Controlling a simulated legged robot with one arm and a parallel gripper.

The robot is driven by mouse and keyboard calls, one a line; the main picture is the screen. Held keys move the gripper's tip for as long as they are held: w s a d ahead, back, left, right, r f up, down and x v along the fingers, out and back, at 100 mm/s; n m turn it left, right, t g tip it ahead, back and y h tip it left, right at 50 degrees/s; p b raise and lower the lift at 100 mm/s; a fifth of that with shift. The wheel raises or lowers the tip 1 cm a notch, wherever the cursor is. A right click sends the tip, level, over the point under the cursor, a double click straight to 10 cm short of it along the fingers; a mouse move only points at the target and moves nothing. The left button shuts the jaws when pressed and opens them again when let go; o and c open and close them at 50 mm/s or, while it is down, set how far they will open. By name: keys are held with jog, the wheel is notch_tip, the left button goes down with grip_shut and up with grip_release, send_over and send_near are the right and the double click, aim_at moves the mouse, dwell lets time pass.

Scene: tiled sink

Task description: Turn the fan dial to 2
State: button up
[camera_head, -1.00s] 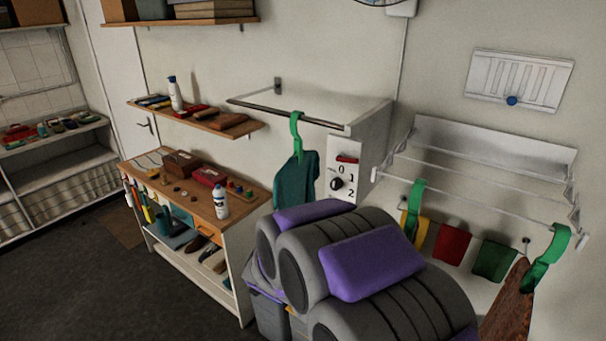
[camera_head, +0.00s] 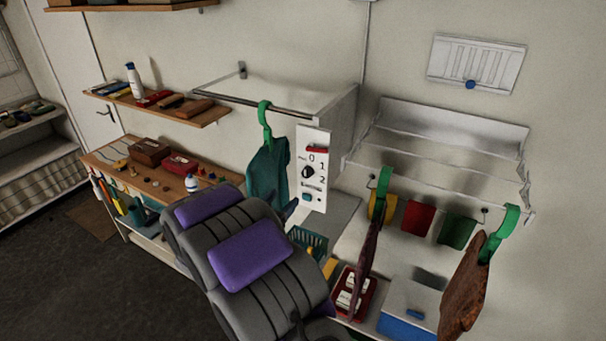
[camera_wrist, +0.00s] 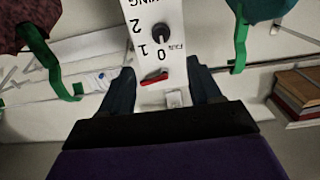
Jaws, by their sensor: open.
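The fan dial (camera_head: 308,172) is a small black knob on a white control panel (camera_head: 318,142), with 0, 1 and 2 printed around its right side. The dial also shows in the wrist view (camera_wrist: 164,42), where the panel appears upside down. I cannot tell which number it points to. A red switch (camera_head: 316,149) sits above the 0. My gripper (camera_wrist: 162,86) is open, its two dark fingers on either side of the panel's lower part in the wrist view. It appears empty and apart from the dial. In the head view my arm hides most of the gripper.
A teal cloth (camera_head: 268,172) hangs from a green clip (camera_head: 264,120) just left of the panel. A dark purple cloth (camera_head: 370,240) and a brown cloth (camera_head: 464,290) hang to the right. A green basket (camera_head: 309,240) and red tray (camera_head: 352,294) lie below.

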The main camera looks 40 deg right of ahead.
aim_at(305, 174)
jog(key=p+x, duration=0.2)
jog(key=x, duration=1.2)
jog(key=shift+a, duration=0.25)
jog(key=shift+a+r, duration=0.1)
jog(key=shift+a, duration=0.05)
jog(key=shift+c, duration=0.4)
jog(key=c, duration=0.9)
jog(key=shift+c, duration=0.2)
